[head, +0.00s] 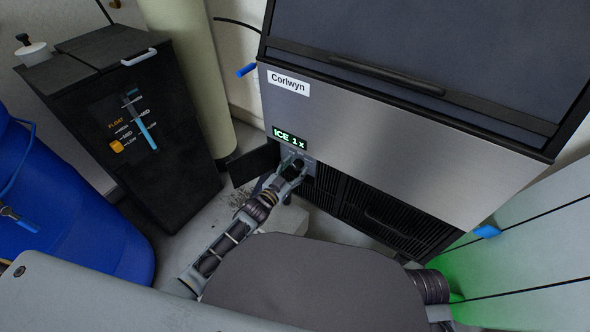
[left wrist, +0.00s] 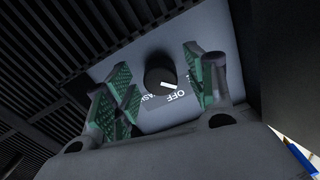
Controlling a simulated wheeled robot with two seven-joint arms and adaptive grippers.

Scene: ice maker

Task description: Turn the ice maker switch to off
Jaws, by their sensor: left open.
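The ice maker (head: 390,130) stands in front of me, with a lit green display reading "ICE 1 x" (head: 290,138). Its switch is a round black knob (left wrist: 160,72) with a white pointer mark, on a small grey panel low on the front. In the left wrist view the mark points to the lower right, beside the word OFF (left wrist: 174,96); another label is partly hidden. My left gripper (head: 291,170) is open at this panel. Its green-padded fingers (left wrist: 160,88) are on either side of the knob; contact cannot be told. My right gripper is out of view.
A small dark door (head: 254,165) hangs open left of the panel. Black vent grilles (head: 385,215) lie right of it. A black float-gauge cabinet (head: 130,120) and a blue barrel (head: 70,225) stand at left. Pale panels (head: 530,240) are at right.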

